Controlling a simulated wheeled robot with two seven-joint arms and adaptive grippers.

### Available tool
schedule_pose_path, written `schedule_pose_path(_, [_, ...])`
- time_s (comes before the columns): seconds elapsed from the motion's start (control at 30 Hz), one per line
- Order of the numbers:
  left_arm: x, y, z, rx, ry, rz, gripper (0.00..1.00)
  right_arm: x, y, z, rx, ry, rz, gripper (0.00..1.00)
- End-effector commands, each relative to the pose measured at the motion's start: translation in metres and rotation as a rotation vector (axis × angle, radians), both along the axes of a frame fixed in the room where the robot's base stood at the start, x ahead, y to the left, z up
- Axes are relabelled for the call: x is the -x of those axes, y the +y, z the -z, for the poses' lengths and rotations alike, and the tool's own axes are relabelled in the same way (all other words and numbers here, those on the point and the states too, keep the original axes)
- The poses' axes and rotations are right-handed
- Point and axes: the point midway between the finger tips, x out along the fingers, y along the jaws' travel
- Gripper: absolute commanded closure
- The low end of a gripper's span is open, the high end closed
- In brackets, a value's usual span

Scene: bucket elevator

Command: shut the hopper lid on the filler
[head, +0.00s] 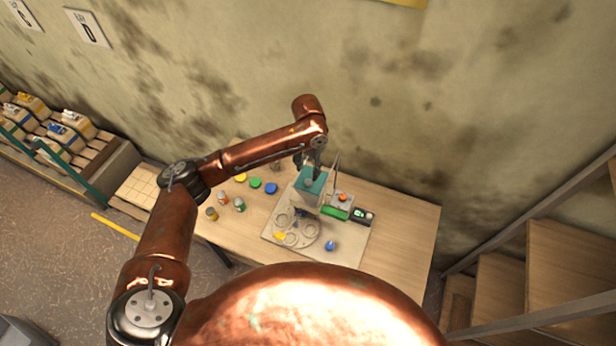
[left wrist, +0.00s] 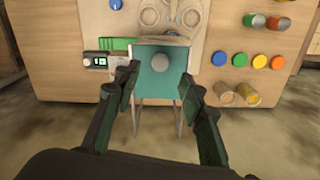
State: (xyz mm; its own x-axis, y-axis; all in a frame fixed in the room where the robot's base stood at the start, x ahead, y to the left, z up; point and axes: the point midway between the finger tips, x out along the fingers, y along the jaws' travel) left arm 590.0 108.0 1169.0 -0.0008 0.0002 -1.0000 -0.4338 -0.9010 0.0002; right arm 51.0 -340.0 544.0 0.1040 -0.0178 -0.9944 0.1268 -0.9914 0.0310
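The filler's teal hopper lid (head: 317,187) with a round grey knob shows in the head view, above a pale hopper body (head: 308,199). In the left wrist view the teal lid (left wrist: 160,87) fills the middle, with its knob (left wrist: 159,62) facing me. I cannot tell whether the lid lies fully flat on the hopper. My left gripper (head: 311,168) is over the lid, partly hiding it. In the left wrist view my left gripper (left wrist: 159,77) is open, its fingers apart on both sides of the lid, with nothing held. My right gripper is not in view.
The filler's pale plate with round rings (head: 270,238) lies on the wooden table. A green block (head: 335,212) and a small display box (head: 362,215) stand beside the hopper. Coloured caps (head: 255,182) and several cans (head: 222,199) are to the left. The table's right part is clear; stairs stand beyond it.

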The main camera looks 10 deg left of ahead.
Motion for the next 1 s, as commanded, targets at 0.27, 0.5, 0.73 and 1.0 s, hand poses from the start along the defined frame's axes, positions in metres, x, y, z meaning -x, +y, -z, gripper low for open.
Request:
schedule_pose_path(0.27, [0.0, 0.0, -0.043, 0.0, 0.0, 0.0, 0.62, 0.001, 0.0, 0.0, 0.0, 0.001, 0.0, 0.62])
schedule_pose_path(0.5, [0.0, 0.0, -0.051, 0.0, 0.001, 0.0, 0.62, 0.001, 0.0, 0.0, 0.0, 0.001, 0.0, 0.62])
schedule_pose_path(0.73, [0.0, 0.0, -0.05, 0.0, 0.001, 0.0, 0.62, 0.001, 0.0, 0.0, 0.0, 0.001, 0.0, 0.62])
schedule_pose_path(1.0, [0.0, 0.0, -0.05, 0.0, 0.001, 0.0, 0.62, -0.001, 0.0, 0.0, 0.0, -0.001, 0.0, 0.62])
